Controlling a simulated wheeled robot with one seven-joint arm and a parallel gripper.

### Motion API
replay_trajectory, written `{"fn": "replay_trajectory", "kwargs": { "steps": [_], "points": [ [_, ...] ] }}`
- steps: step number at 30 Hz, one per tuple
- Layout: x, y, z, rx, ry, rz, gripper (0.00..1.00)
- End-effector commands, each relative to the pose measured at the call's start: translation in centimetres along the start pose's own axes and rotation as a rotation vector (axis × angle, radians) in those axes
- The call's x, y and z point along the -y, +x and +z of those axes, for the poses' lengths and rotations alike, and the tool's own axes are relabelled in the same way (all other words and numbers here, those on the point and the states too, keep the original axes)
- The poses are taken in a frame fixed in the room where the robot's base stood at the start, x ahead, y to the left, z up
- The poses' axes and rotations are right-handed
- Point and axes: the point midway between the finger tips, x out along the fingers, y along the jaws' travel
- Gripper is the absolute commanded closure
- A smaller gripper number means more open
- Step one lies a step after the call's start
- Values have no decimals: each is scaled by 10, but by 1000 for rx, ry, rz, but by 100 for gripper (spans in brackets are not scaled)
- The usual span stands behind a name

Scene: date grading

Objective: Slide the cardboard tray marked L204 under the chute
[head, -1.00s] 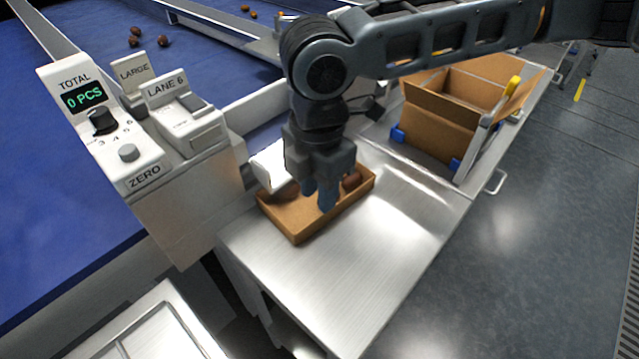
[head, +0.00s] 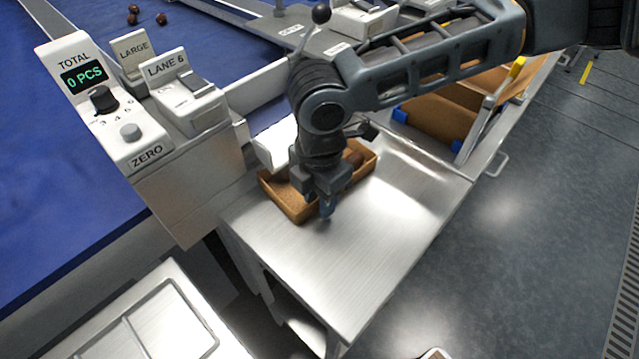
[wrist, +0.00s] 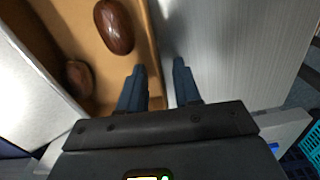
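A shallow brown cardboard tray (head: 301,213) sits on the steel table, with a white chute (head: 273,146) at its back left edge. At least two brown dates lie in it; they show in the wrist view (wrist: 114,27). No L204 marking is legible. My gripper (head: 328,209) is low at the tray's front right wall. In the wrist view its two blue fingers (wrist: 160,72) are apart, one on the tray's inner side and one over the bare table, with the wall between them. I cannot tell whether either finger touches the wall.
A counter unit (head: 118,105) reading 0 PCS and a LANE 6 box (head: 190,100) stand left. A larger cardboard box (head: 430,118) stands behind right, partly hidden by my arm. The steel table (head: 315,262) is clear in front of the tray. A blue belt runs behind.

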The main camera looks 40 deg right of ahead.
Motion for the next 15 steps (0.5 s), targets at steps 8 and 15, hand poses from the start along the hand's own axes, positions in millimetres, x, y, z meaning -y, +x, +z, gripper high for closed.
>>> {"fn": "replay_trajectory", "kwargs": {
  "steps": [8, 15],
  "points": [
    [0, 3, 0, 0, 0, 0, 67],
    [0, 3, 0, 0, 0, 0, 84]
  ]
}}
